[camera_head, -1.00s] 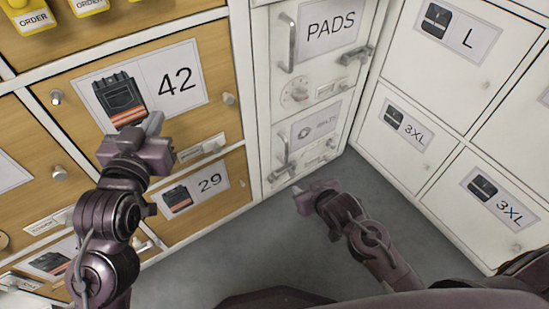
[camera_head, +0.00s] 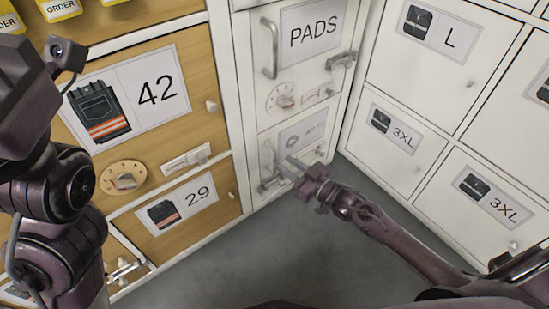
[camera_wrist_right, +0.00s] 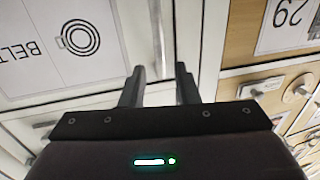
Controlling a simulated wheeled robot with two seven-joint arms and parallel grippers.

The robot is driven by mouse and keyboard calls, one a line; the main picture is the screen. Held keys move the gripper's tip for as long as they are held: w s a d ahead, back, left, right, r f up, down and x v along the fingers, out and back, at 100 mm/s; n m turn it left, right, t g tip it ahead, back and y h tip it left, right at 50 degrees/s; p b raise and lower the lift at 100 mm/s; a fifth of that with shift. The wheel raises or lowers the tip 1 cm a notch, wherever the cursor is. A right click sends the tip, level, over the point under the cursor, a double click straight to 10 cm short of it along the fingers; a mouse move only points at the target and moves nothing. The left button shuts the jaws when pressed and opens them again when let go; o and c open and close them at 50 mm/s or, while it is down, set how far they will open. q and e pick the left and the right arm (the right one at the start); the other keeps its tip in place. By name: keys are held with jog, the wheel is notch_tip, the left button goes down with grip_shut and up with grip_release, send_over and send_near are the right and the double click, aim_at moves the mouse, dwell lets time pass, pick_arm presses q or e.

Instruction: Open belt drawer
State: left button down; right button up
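The belt drawer (camera_head: 285,128) is the white front below the PADS drawer, with a coiled-belt label; in the right wrist view its label (camera_wrist_right: 80,38) reads BELT upside down. Its upright bar handle (camera_head: 268,160) is at the drawer's left side and shows in the wrist view (camera_wrist_right: 157,35). My right gripper (camera_head: 284,168) is in front of this handle. In the wrist view its fingers (camera_wrist_right: 159,78) are apart, with the bar lined up between them; contact cannot be told. The drawer looks closed. My left gripper (camera_head: 62,58) is at the far left, its fingers unclear.
The PADS drawer (camera_head: 302,65) above has a bar handle (camera_head: 270,48), a dial (camera_head: 283,97) and a latch (camera_head: 341,61). Wooden fronts 42 (camera_head: 190,60) and 29 (camera_head: 222,208) stand left. White lockers (camera_head: 400,85) close the right side. Grey floor (camera_head: 255,265) is clear.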

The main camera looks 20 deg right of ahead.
aim_at(276, 158)
jog(key=b+x, duration=0.2)
jog(key=x, duration=0.3)
jog(key=shift+w+a+f, duration=0.1)
jog(key=shift+w+a, duration=0.05)
jog(key=shift+w, duration=0.1)
grip_shut()
